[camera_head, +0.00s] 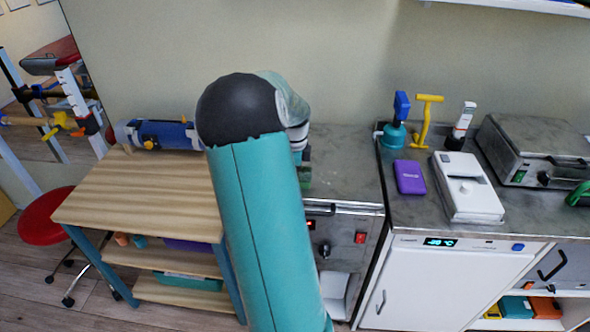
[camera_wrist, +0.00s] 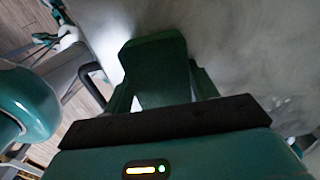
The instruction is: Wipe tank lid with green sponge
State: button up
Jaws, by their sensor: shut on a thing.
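A dark green sponge (camera_wrist: 155,62) sits between the fingers of my gripper (camera_wrist: 160,88) in the wrist view. The gripper is shut on it. Behind the sponge is the smooth grey tank lid (camera_wrist: 240,45), with a bright glare at left. I cannot tell whether the sponge touches the lid. In the head view the lid (camera_head: 345,165) is the grey top of the unit right of my teal arm. The arm hides its left part and most of my gripper. A small green patch, likely the sponge, shows beside the arm, low over the lid.
A wooden trolley (camera_head: 130,195) with a blue roll (camera_head: 160,134) stands left of my arm. The counter at right holds a purple box (camera_head: 410,177), a white device (camera_head: 467,185), and a steel case (camera_head: 530,150). A black handle (camera_wrist: 92,82) is at the lid's edge.

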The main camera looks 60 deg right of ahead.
jog(key=shift+s+a+f, duration=0.1)
jog(key=shift+a+f, duration=0.1)
jog(key=shift+d+r, duration=0.1)
jog(key=shift+r, duration=3)
jog(key=shift+r, duration=0.1)
jog(key=shift+r, duration=1.4)
